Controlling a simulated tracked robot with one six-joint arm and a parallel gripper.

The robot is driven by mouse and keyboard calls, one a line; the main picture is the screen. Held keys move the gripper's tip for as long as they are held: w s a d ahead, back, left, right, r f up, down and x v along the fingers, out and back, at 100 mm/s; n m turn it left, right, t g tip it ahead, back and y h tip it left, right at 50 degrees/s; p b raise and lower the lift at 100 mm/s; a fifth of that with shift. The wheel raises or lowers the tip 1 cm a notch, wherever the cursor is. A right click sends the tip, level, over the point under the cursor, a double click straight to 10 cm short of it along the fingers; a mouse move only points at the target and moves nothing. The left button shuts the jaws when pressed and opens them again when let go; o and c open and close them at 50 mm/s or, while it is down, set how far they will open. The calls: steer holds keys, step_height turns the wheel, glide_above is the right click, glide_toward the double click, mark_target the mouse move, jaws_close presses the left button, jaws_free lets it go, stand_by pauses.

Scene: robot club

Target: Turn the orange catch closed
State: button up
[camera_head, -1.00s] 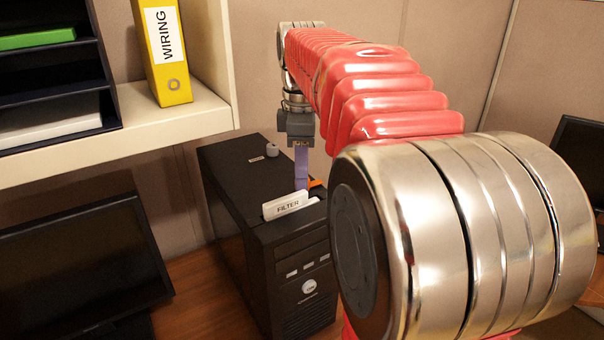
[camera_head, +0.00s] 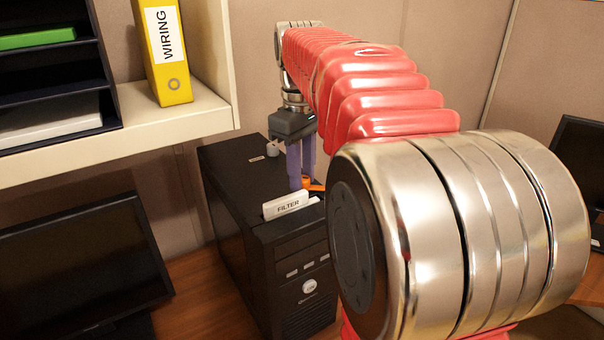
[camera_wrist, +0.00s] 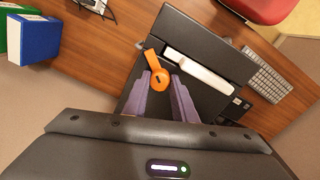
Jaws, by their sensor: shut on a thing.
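The orange catch (camera_wrist: 159,76) sits on top of the black computer case (camera_head: 232,174), beside the white filter (camera_head: 286,205). In the wrist view the catch has a round hub and a short arm pointing up and left, away from the filter slot. The white filter also shows there (camera_wrist: 200,73), upright in its slot. My gripper (camera_wrist: 165,82) points down at the case with its two purple fingers on either side of the catch's hub, shut on it. In the head view the fingers partly hide the catch (camera_head: 313,185).
A shelf (camera_head: 160,125) with a yellow binder (camera_head: 162,50) is at the left. A dark monitor (camera_head: 75,260) stands left of the case. The wall is close behind.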

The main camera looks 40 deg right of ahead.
steer(key=m, duration=0.5)
steer(key=shift+m, duration=0.4)
steer(key=m, duration=0.5)
steer(key=o, duration=0.8)
steer(key=shift+c, duration=0.2)
step_height(320, 180, up, 14)
steer(key=shift+w+a+f, duration=0.15)
stand_by(0.3)
stand_by(0.6)
